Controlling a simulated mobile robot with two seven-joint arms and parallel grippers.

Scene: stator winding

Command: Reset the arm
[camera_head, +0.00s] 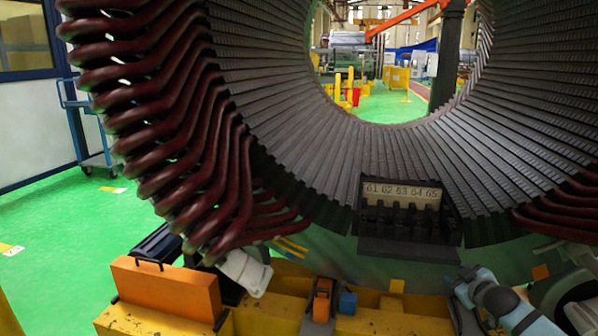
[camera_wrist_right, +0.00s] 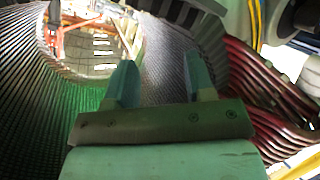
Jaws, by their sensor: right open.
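The large stator (camera_head: 270,90) fills the upper part of the head view, with dark slotted walls around an open bore. Dark red coils (camera_head: 190,150) bend out from its left side, and more red coils (camera_wrist_right: 265,95) show at the right in the right wrist view. A plate marked 61 to 65 (camera_head: 402,193) sits at its lower rim. My right gripper (camera_head: 462,281) is low at the right, below the stator rim. In the right wrist view its two teal fingers (camera_wrist_right: 160,62) stand apart with nothing between them.
A yellow base (camera_head: 375,325) lies below the stator, carrying an orange box (camera_head: 165,289) and a small blue block (camera_head: 347,303). A blue cart (camera_head: 90,125) stands on open green floor (camera_head: 60,225) at the left.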

